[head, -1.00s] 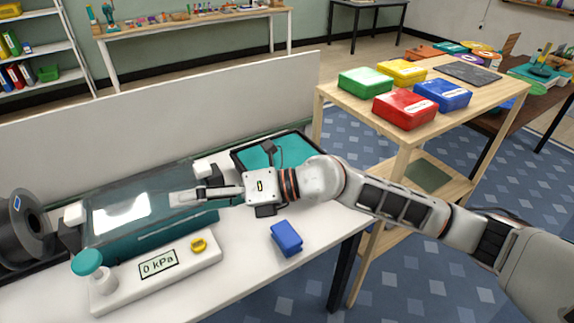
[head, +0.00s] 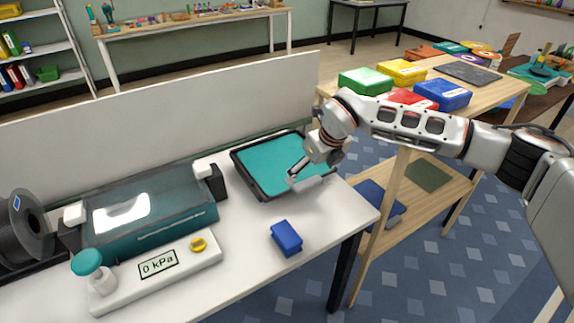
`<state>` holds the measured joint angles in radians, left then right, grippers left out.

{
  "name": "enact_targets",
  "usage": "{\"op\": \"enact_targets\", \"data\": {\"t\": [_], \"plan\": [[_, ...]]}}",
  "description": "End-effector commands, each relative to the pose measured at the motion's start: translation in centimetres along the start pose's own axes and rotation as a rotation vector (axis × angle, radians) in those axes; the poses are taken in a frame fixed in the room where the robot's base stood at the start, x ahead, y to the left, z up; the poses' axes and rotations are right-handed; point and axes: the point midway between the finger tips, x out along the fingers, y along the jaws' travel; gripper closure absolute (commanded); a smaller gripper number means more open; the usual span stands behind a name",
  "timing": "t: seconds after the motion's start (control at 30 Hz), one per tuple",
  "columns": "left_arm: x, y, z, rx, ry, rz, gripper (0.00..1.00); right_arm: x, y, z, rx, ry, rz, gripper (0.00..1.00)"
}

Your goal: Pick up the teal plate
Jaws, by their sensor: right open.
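The teal plate (head: 262,162) is a flat panel lying within a black-rimmed tray (head: 250,189) on the white bench, right of the teal-fronted machine. My right gripper (head: 305,182) is over the right front part of the plate and tray, fingers pointing down and to the left. It is open and holds nothing visible. It hides part of the tray's right side. Whether its fingertips touch the plate or the tray rim, I cannot tell. My left gripper is not in view.
A blue box (head: 287,238) lies on the bench in front of the tray. The machine (head: 150,215) and a 0 kPa gauge unit (head: 158,264) stand left. A low grey partition (head: 180,112) runs behind. A wooden cart (head: 440,70) with coloured boxes stands right.

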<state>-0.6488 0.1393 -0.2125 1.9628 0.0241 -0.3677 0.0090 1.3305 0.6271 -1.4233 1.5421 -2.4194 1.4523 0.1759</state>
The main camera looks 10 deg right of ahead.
Motion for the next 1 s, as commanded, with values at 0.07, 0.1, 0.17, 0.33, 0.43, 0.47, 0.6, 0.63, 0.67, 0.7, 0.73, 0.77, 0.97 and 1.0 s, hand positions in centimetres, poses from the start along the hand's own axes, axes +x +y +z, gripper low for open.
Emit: {"op": "enact_targets", "data": {"t": [0.07, 0.1, 0.17, 0.33, 0.43, 0.47, 0.6, 0.63, 0.67, 0.7, 0.73, 0.77, 0.97, 1.0], "plan": [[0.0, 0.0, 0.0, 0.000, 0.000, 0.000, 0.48, 1.3, 0.2, -0.2, -0.001, 0.003, 0.002, 0.11], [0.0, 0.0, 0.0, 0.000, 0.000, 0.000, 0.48, 1.9, 0.2, -0.3, 0.000, 0.003, 0.002, 0.11], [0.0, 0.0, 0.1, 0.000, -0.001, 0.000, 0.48, 2.7, 0.2, -0.2, 0.000, 0.002, 0.002, 0.11], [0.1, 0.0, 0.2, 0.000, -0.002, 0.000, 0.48, 3.9, 0.2, -0.3, 0.000, 0.001, 0.003, 0.11], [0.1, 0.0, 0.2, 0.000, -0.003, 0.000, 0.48, 3.9, 0.2, -0.2, 0.000, 0.000, 0.003, 0.11], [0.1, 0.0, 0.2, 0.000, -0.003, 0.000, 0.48, 3.9, 0.2, -0.2, -0.001, 0.000, 0.003, 0.11], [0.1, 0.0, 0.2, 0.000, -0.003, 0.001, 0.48, 3.8, 0.2, -0.2, -0.001, 0.000, 0.003, 0.27], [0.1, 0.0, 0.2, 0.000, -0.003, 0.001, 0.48, 3.8, 0.2, -0.2, -0.001, 0.000, 0.003, 0.34], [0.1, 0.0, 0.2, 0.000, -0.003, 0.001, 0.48, 3.8, 0.2, -0.2, -0.001, 0.000, 0.003, 0.42], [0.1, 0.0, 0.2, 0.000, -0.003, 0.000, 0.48, 3.8, 0.2, -0.2, -0.001, 0.000, 0.003, 0.53], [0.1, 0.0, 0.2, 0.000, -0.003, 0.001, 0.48, 3.8, 0.2, -0.2, -0.001, 0.000, 0.003, 0.60], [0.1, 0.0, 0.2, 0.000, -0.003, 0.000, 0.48, 3.8, 0.2, -0.2, -0.001, 0.000, 0.003, 0.61], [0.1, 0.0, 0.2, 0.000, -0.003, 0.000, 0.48, 3.8, 0.2, -0.1, -0.001, -0.002, 0.003, 0.61], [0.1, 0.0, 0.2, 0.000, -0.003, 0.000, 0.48, 3.7, 0.2, -0.1, -0.001, -0.002, 0.003, 0.61]]}}
